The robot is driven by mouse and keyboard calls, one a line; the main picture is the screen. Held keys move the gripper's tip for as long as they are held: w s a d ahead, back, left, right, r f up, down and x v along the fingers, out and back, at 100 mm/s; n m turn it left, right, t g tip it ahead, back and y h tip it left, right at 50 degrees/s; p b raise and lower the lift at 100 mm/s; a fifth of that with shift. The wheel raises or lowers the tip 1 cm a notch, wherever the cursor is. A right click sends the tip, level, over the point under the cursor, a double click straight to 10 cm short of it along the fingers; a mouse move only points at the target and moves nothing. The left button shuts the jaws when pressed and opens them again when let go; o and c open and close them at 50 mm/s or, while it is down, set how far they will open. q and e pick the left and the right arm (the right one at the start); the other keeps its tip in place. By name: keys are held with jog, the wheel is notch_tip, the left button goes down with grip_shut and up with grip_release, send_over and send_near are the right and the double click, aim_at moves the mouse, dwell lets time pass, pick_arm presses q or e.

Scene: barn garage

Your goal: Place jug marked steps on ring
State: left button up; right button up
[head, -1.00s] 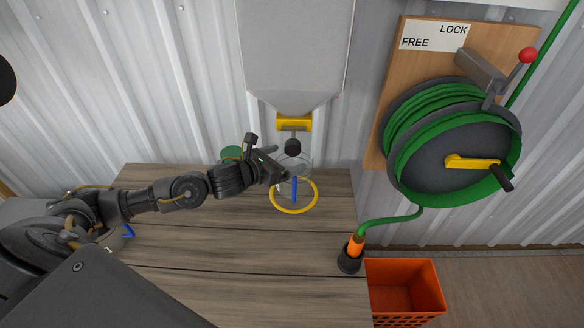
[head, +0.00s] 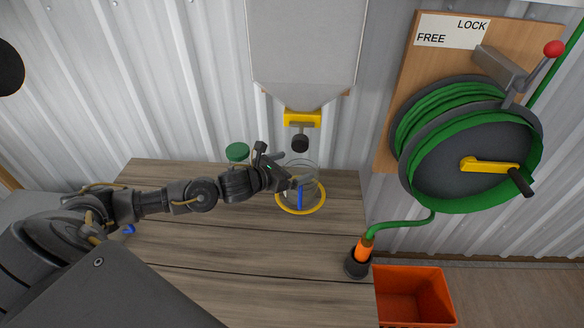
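The clear jug (head: 309,179) with a blue upright strip (head: 299,196) stands or hangs over the yellow ring (head: 323,204) on the wooden bench. In the picture its lower part falls inside the ring; I cannot tell whether its base touches the bench. My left gripper (head: 284,181) reaches in from the left at the jug's left side and appears shut on it. Its fingers are small and dark, and their grip is partly hidden. No steps marking can be read on the jug. My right gripper is not in view.
A grey hopper (head: 305,45) with a yellow spout (head: 303,118) and black knob hangs just behind the jug. A green-lidded jar (head: 237,152) stands behind my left wrist. A hose nozzle (head: 362,252) stands at the bench's right edge, beside an orange crate (head: 446,290).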

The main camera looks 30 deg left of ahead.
pick_arm(q)
jog(key=b+v, duration=0.3)
jog(key=v, duration=0.9)
jog(key=shift+r, duration=0.1)
jog(key=shift+d, duration=0.15)
dwell(0.3)
